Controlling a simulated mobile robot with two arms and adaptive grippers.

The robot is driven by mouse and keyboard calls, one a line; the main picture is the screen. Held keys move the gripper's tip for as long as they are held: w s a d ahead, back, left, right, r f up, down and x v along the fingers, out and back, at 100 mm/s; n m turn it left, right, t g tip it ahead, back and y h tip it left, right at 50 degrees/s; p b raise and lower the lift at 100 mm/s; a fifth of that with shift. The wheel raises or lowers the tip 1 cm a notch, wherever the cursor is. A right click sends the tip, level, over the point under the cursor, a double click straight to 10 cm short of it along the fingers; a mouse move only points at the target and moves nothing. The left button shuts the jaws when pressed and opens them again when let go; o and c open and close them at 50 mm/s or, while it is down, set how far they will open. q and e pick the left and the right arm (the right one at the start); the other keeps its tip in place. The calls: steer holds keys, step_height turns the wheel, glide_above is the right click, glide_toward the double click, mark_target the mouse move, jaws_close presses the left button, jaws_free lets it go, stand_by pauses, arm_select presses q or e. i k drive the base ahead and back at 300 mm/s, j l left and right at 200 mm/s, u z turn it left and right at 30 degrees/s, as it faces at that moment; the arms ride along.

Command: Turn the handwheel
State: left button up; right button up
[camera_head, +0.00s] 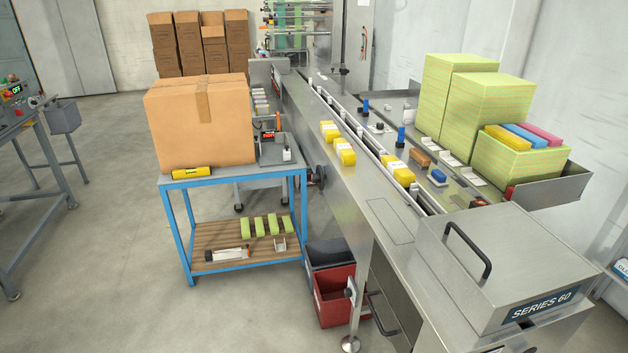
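A dark round part that looks like the handwheel (319,176) sits on the side of the long steel machine (345,205), just right of the blue-framed table. It is small in the picture and partly hidden by the table's corner, so its rim and grip are hard to make out. Neither of my grippers shows in the head view.
A blue-framed table (232,174) with a large cardboard box (200,125) stands left of the wheel. Red bin (338,300) and dark bin (330,254) stand on the floor below. A steel cover (510,262) is at front right. The floor (100,240) at left is open.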

mark_target(319, 178)
steer(key=i+j+z, duration=0.1)
steer(key=z, duration=0.4)
steer(key=i+j+z, duration=0.1)
steer(key=z, duration=0.4)
steer(key=i+j+z, duration=0.15)
steer(key=j, duration=0.25)
steer(key=i+j+z, duration=0.2)
steer(key=j, duration=0.25)
steer(key=i+j+z, duration=0.15)
steer(key=j, duration=0.35)
steer(key=i+j+z, duration=0.2)
steer(key=j, duration=0.25)
steer(key=j+z, duration=0.15)
steer(key=j, duration=0.3)
steer(key=k, duration=0.05)
